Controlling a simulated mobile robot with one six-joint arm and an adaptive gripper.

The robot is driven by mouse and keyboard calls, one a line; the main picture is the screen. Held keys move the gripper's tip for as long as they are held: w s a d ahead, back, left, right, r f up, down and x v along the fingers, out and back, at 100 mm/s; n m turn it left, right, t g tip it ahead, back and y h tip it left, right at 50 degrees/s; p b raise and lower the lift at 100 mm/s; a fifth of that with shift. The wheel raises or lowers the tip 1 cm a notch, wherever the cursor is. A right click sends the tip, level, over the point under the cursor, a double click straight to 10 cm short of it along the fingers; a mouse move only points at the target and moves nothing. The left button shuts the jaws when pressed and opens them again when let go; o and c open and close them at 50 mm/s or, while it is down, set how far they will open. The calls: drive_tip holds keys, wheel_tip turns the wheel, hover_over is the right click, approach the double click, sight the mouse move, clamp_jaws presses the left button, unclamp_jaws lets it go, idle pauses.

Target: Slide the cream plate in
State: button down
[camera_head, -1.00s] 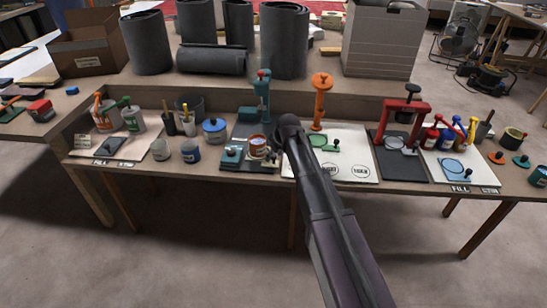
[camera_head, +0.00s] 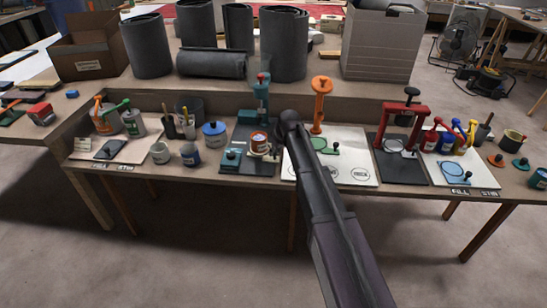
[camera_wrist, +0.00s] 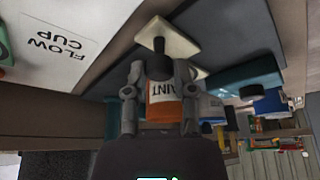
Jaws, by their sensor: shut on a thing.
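The cream plate (camera_wrist: 176,38) shows in the wrist view as a pale square with a black knob (camera_wrist: 158,44). My gripper (camera_wrist: 157,72) has its two fingers on either side of the knob's dark stem and is shut on it. A can with an orange and white PAINT label (camera_wrist: 164,100) is close behind the fingers. In the head view this can (camera_head: 259,138) stands by the teal press (camera_head: 262,100) on a dark base (camera_head: 262,168), just left of my wrist. My fingertips are hidden there, and the plate's exact seating cannot be told.
A white board (camera_head: 355,150) with an orange press (camera_head: 321,95) is to the right, then a red press (camera_head: 404,112). Blue-lidded and other pots (camera_head: 214,133) stand to the left. Dark rolls (camera_head: 284,45) stand on the raised shelf behind.

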drive_tip(key=w, duration=0.9)
drive_tip(key=shift+w+d, duration=0.1)
drive_tip(key=shift+w, duration=0.25)
drive_tip(key=shift+c, duration=2.2)
unclamp_jaws()
drive_tip(key=shift+s, duration=0.1)
drive_tip(key=s+d+f+m+g+h, duration=0.1)
drive_tip(key=s+d+m, duration=0.2)
drive_tip(key=s+d, duration=0.7)
drive_tip(key=s+d+m+g+h, duration=0.1)
drive_tip(key=s+d+m, duration=0.3)
drive_tip(key=s, duration=1.2)
drive_tip(key=s+d+f+m+g+h, duration=0.1)
drive_tip(key=s+d, duration=0.7)
drive_tip(key=s, duration=0.5)
wheel_tip(320, 180, up, 26)
drive_tip(key=p, duration=2.5)
drive_tip(key=shift+s+m, duration=0.3)
